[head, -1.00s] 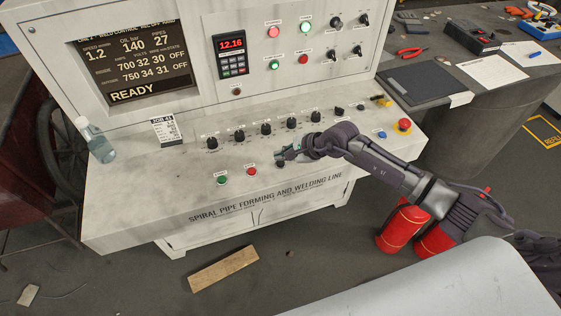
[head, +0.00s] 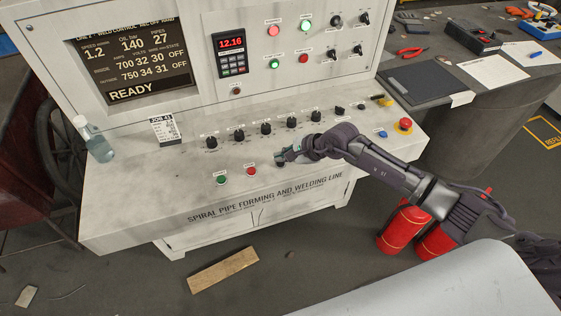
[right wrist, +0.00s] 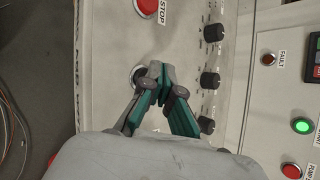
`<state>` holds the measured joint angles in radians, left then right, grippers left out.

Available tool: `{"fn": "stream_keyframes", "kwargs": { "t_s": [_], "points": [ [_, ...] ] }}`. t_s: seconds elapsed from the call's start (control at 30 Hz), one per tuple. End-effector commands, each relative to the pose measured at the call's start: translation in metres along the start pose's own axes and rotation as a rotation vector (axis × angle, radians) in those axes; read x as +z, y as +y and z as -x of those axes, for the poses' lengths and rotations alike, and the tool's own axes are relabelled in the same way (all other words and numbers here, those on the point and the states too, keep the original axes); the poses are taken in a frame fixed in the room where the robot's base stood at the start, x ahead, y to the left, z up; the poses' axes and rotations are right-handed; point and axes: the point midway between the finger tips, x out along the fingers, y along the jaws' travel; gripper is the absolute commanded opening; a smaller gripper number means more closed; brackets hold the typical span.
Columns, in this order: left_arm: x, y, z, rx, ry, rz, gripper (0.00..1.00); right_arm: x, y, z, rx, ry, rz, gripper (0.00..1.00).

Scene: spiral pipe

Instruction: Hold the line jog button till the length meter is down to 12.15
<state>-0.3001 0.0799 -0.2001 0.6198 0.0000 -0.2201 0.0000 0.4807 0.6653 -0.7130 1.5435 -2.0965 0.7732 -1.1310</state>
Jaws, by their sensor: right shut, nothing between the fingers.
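The length meter (head: 231,43) on the upright panel reads 12.16 in red digits. My right gripper (head: 280,160) is over the front of the sloping desk, right of the red button (head: 251,171) and the green button (head: 222,180). In the right wrist view my right gripper (right wrist: 158,84) is shut and empty, its tips at a round button (right wrist: 138,76) that they partly cover. I cannot tell whether they press it. The red STOP button (right wrist: 148,6) is above it there. My left gripper is not in view.
Several black knobs (head: 265,128) stand in a row behind the gripper. A bottle (head: 98,146) and a job card (head: 164,129) stand at the desk's left. A red emergency button (head: 403,125) is at the right. The screen (head: 133,66) reads READY.

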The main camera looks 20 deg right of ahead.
Motion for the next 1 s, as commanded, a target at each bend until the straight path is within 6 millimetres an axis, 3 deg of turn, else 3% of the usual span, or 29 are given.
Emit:
{"fn": "stream_keyframes", "kwargs": {
  "t_s": [1.0],
  "points": [
    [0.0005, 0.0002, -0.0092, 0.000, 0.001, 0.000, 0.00, -0.0045, 0.0044, -0.0057, 0.001, 0.001, 0.000, 0.00]
  ]
}}
